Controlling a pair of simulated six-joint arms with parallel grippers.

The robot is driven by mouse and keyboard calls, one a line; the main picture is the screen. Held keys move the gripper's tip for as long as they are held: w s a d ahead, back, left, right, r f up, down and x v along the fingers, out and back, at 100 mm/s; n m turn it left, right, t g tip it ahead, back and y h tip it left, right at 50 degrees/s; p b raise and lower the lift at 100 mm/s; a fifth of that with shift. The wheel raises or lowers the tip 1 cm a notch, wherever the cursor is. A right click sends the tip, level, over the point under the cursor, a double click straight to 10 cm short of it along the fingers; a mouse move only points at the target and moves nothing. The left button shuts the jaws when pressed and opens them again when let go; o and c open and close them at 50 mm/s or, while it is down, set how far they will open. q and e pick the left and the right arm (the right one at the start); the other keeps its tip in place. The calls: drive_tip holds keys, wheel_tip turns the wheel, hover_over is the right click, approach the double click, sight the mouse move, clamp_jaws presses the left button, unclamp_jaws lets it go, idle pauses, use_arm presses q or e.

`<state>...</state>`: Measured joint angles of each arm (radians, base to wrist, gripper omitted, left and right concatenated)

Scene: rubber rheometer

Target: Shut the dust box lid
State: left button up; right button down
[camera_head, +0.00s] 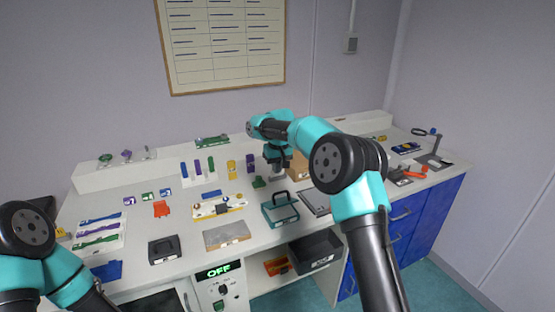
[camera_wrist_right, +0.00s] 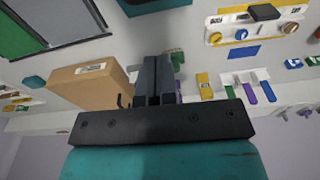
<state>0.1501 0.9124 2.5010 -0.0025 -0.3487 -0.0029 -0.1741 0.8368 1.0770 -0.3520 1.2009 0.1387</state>
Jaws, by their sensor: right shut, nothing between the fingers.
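No box in view is clearly marked as the dust box. A teal box-like item (camera_head: 280,212) with a dark frame or handle standing at its back sits near the front of the bench; I cannot tell whether this is a raised lid. A brown box (camera_head: 299,166) stands behind it and also shows in the right wrist view (camera_wrist_right: 90,88); its lid state is unclear. My right gripper (camera_head: 277,170) is shut and empty, above the bench beside the brown box. Its fingers (camera_wrist_right: 158,78) are together in the wrist view. Only my left arm's links show at the lower left.
A dark flat panel (camera_head: 316,201) lies right of the teal item. A black box (camera_head: 163,249) sits at the front left. Coloured upright pieces (camera_head: 198,167) stand at the back. An open dark drawer or bin (camera_head: 318,252) is below the bench front. My right arm crosses the bench's right half.

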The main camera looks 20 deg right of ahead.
drive_tip(key=shift+s+d+f, duration=0.1)
drive_tip(key=shift+s+f, duration=0.25)
drive_tip(key=shift+f, duration=0.7)
drive_tip(key=shift+s+a+f, duration=0.1)
drive_tip(key=shift+s+f, duration=0.3)
drive_tip(key=shift+f, duration=0.65)
drive_tip(key=shift+s+d+f, duration=0.1)
drive_tip(key=shift+s+f, duration=0.25)
drive_tip(key=shift+f, duration=0.7)
